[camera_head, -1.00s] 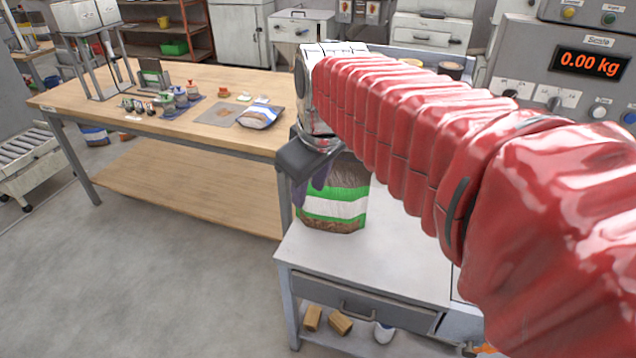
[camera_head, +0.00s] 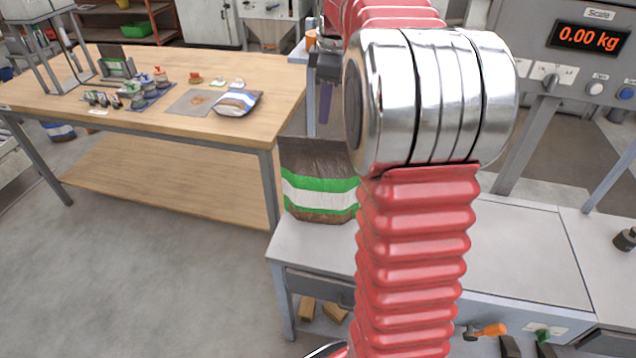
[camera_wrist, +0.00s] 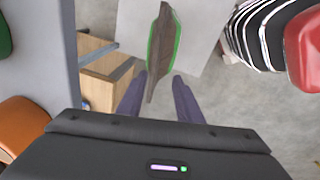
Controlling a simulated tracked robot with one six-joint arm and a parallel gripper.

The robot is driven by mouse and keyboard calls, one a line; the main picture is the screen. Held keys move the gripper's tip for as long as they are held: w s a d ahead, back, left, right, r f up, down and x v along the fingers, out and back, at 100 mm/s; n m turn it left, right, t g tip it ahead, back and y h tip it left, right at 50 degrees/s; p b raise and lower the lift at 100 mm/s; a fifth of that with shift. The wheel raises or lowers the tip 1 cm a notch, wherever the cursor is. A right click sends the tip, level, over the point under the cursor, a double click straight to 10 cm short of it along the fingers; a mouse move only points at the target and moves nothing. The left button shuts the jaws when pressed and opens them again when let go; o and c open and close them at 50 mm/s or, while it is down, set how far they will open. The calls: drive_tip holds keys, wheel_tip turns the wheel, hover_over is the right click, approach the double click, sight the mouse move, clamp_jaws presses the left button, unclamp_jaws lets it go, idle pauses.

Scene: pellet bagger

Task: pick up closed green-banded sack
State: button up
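The green-banded sack (camera_head: 318,190) stands upright on the grey bench (camera_head: 480,245). It is brown with green and white bands, and my arm covers its right edge. In the wrist view the sack (camera_wrist: 163,45) shows from above as a narrow brown top edge, pressed flat, with green along its sides. My gripper (camera_head: 325,105) is above the sack in the head view, its purple fingers pointing down. In the wrist view my gripper (camera_wrist: 159,84) is open. The near end of the sack's top edge shows in the finger gap, closer to the left finger; no contact is visible.
A wooden table (camera_head: 210,130) to the left holds a blue-banded sack (camera_head: 238,102), stamps and small items. A scale panel (camera_head: 590,60) reads 0.00 kg at right. An orange-handled tool (camera_head: 488,330) is at the bench's lower front.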

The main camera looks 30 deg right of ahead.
sight(322, 141)
drive_tip(key=shift+d, duration=0.3)
wheel_tip(322, 141, down, 8)
drive_tip(key=w, duration=0.1)
drive_tip(key=shift+w+f, duration=0.2)
drive_tip(key=shift+f, duration=0.05)
drive_tip(key=shift+f, duration=0.1)
idle(0.4)
drive_tip(key=f, duration=0.1)
drive_tip(key=w+f, duration=0.1)
drive_tip(key=f, duration=0.1)
drive_tip(key=shift+w+d+f, duration=0.1)
drive_tip(key=shift+d+f, duration=0.05)
drive_tip(key=shift+f, duration=0.15)
drive_tip(key=shift+w+f, duration=0.1)
drive_tip(key=shift+f, duration=0.5)
drive_tip(key=shift+f, duration=0.25)
idle(0.4)
drive_tip(key=shift+c, duration=0.6)
clamp_jaws()
